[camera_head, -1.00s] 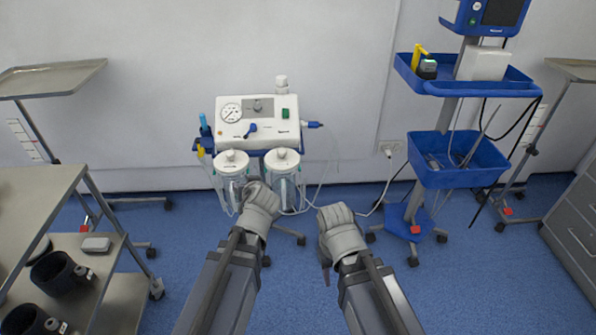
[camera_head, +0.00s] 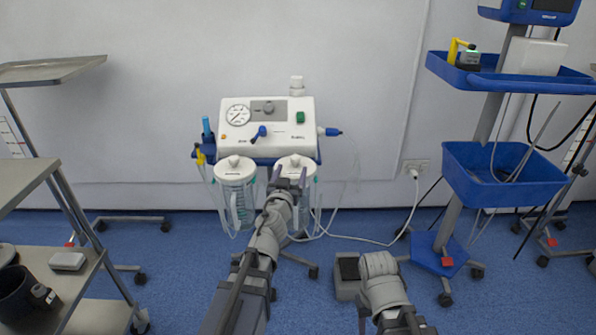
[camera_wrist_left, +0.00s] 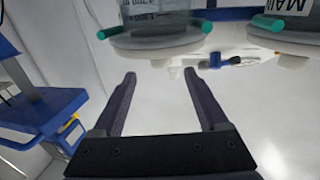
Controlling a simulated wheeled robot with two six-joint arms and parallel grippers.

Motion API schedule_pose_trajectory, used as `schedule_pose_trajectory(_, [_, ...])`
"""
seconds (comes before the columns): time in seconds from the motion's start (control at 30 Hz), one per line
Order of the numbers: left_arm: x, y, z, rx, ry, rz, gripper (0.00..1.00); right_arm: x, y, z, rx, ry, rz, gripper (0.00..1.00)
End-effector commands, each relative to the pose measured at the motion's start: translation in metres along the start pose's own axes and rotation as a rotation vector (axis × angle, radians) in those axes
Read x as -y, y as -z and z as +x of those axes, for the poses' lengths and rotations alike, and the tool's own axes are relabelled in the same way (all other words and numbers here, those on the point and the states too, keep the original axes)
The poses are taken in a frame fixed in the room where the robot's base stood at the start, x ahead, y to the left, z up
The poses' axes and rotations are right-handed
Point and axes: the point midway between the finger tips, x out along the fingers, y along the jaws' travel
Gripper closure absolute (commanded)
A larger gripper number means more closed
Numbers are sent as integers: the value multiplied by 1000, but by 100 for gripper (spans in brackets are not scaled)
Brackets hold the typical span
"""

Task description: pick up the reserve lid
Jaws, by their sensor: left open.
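The suction unit (camera_head: 265,125) carries two clear canisters with white lids. The lid on the right canister (camera_head: 294,161) is the one in front of my left gripper. In the left wrist view, which is upside down, the other canister (camera_wrist_left: 290,28) bears a label starting "MAIN", so the lid in front of my gripper (camera_wrist_left: 160,46) appears to be the reserve lid. My left gripper (camera_head: 287,182) is open and empty, its two fingers (camera_wrist_left: 160,80) pointing at that lid without visible contact. My right wrist (camera_head: 380,268) is low at the right; its fingers do not show clearly.
A blue-basket cart (camera_head: 505,175) stands at the right. A metal shelf trolley (camera_head: 85,290) stands at the left. Tubes and a white cable (camera_head: 385,243) hang around the canisters and run to the wall. A grey box (camera_head: 347,270) shows beside my right wrist.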

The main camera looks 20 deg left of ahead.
Motion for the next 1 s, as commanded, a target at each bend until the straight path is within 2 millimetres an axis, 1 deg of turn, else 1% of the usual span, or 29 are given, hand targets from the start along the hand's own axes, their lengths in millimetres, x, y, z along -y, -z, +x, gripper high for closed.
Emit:
schedule_pose_trajectory(0.03, [0,0,6,0,0,1,23,0,0,0,0,0,0,50])
schedule_pose_trajectory(0.17, [0,0,21,0,1,0,23,0,0,0,0,0,0,50])
schedule_pose_trajectory(0.23, [0,0,25,1,1,1,23,0,0,0,0,0,0,50])
schedule_pose_trajectory(0.37, [0,0,26,1,1,0,23,0,0,0,0,0,0,50])
schedule_pose_trajectory(0.47, [1,1,38,1,1,0,23,0,0,-1,0,0,0,50])
schedule_pose_trajectory(0.5, [1,1,44,0,1,-1,23,0,0,-1,0,0,0,50])
schedule_pose_trajectory(0.57, [1,1,42,1,0,-2,23,0,0,-1,0,0,0,50])
schedule_pose_trajectory(0.9, [1,1,54,0,-1,-2,23,0,0,-1,0,0,0,50])
schedule_pose_trajectory(1.0, [1,1,65,0,-1,-1,23,0,0,-1,0,0,0,50])
